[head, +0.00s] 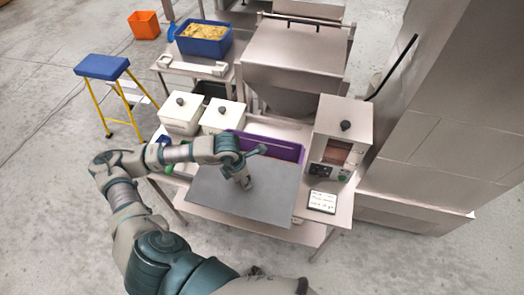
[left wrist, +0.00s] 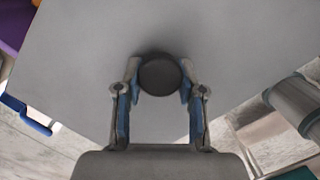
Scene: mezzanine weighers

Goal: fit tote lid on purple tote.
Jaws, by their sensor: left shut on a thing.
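The tote lid (head: 275,197) is a large flat grey panel. My left gripper (head: 246,184) comes down over it from above. In the left wrist view its fingers (left wrist: 160,88) are shut on the lid's round dark knob (left wrist: 160,75). The lid hides the tote's front part; I cannot tell whether the two touch. A purple corner (left wrist: 14,25) shows at the wrist view's upper left. My right gripper is not in view.
Two white boxes with black knobs (head: 180,115) (head: 222,118) stand left of the tote. A steel weigher (head: 340,135) and a small white card (head: 322,202) are right. Behind are a steel hopper (head: 297,58) and a blue tote (head: 203,46). A blue-topped stool (head: 102,67) stands left.

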